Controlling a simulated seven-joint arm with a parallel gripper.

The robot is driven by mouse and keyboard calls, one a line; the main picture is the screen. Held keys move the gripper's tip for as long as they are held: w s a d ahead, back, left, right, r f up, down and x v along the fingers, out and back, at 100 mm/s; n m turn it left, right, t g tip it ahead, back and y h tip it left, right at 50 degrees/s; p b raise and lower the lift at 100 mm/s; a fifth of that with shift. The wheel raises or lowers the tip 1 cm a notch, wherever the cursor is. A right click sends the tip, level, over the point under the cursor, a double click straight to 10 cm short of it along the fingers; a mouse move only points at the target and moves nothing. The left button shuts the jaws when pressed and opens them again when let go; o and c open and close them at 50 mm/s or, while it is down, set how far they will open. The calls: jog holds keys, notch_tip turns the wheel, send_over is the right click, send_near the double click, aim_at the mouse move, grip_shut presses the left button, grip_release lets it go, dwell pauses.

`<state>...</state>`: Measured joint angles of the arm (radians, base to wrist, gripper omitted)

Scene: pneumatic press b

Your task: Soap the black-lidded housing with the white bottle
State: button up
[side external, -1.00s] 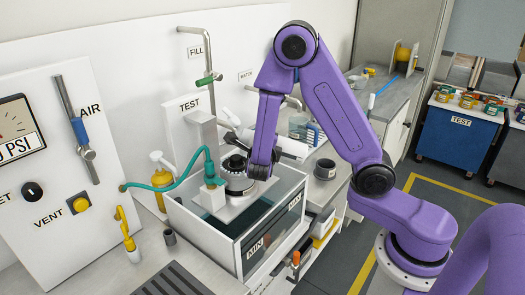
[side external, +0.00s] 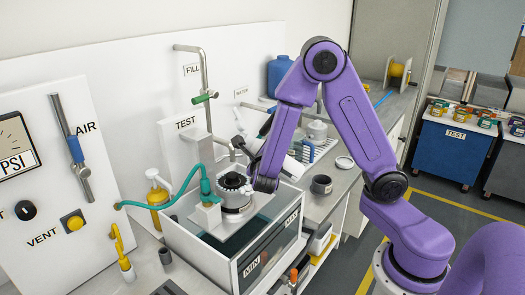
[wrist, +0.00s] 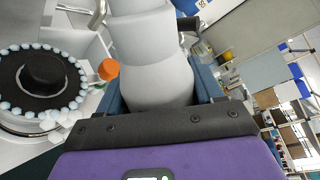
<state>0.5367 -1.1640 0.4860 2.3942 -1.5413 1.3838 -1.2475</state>
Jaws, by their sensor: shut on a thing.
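The black-lidded housing (side external: 233,182) sits on the plate over the clear-walled tank, with a green hose fitting beside it. In the wrist view the black lid (wrist: 47,82) is at the left, ringed by pale blue beads. My gripper (side external: 266,183) is just right of the housing in the side view. In the wrist view its blue fingers (wrist: 158,92) are shut on the white bottle (wrist: 155,50), which fills the middle. The bottle (side external: 291,167) shows partly behind my wrist in the side view, tilted. Its tip is not clear.
The tank (side external: 262,262) has raised walls around the housing. The green hose (side external: 170,198) runs left to the panel. A dark cup (side external: 321,186) stands on the right counter.

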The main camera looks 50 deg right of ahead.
notch_tip(320, 180, down, 5)
jog(key=m, duration=0.2)
jog(key=m+t, duration=0.1)
jog(key=m, duration=0.1)
jog(key=shift+w+r+m, duration=0.15)
jog(key=shift+m, duration=0.15)
jog(key=shift+a+r+t, duration=0.1)
jog(key=shift+t, duration=0.2)
jog(key=a+r+n+t+y, duration=0.4)
jog(key=a+r+n+y, duration=0.2)
jog(key=a+r+y, duration=0.1)
jog(key=shift+a+t+y, duration=0.15)
jog(key=shift+t+y, duration=0.15)
jog(key=shift+t, duration=0.1)
dwell(0.6)
